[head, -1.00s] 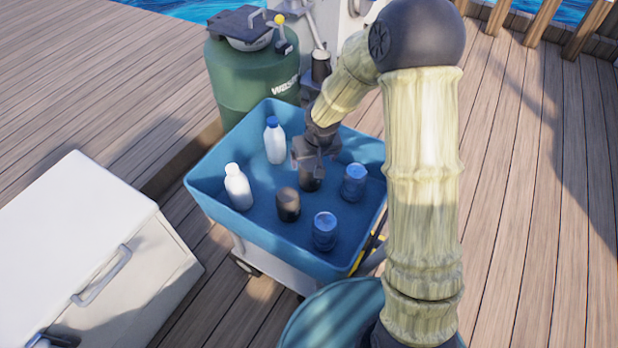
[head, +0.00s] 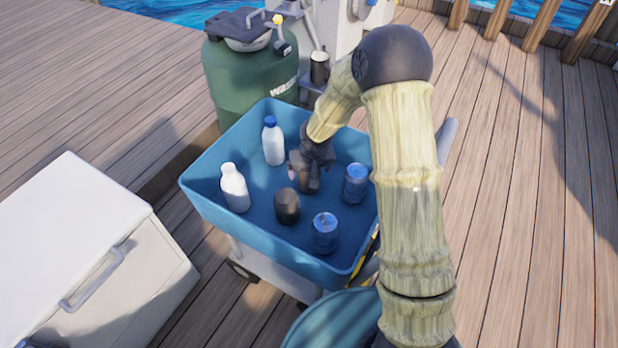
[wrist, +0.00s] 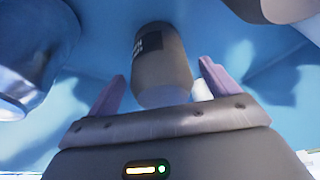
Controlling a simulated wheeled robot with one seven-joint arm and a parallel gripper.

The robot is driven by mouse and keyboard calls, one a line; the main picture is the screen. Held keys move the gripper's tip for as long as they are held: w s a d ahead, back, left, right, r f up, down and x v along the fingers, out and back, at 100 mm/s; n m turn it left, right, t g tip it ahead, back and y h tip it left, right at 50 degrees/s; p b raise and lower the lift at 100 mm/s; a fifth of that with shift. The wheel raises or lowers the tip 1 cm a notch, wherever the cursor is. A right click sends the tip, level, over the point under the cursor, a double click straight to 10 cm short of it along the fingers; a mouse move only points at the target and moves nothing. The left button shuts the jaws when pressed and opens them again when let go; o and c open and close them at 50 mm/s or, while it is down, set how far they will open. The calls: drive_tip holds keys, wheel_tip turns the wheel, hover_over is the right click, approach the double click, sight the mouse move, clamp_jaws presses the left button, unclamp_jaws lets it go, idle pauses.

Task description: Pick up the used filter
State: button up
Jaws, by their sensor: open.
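My gripper (head: 309,182) is down inside the blue tub, over a dark cylinder that it mostly hides in the head view. In the wrist view, my gripper's two purple fingers (wrist: 161,72) are apart, one on each side of this dark grey cylinder (wrist: 162,60) with a black label. I cannot see the fingers pressing on it. A second dark cylinder (head: 287,206) stands in the tub just in front of my gripper. Both look like filters; I cannot tell for sure which is the used one.
The blue tub (head: 212,200) also holds two white bottles (head: 235,188) at left and two blue cans (head: 325,233) at right and front. A green tank (head: 236,85) stands behind it. A black cylinder (head: 320,68) sits beyond the tub. A white chest (head: 75,235) stands at left.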

drive_tip(key=x, duration=0.2)
drive_tip(key=shift+w+a+f+b, duration=0.1)
drive_tip(key=shift+w+f+b, duration=0.05)
drive_tip(key=shift+f+b, duration=0.15)
drive_tip(key=shift+c, duration=0.5)
drive_tip(key=shift+r, duration=0.1)
drive_tip(key=c, duration=1.2)
drive_tip(key=shift+o, duration=0.2)
wheel_tip(320, 180, up, 10)
drive_tip(key=p, duration=0.4)
drive_tip(key=shift+p, duration=0.35)
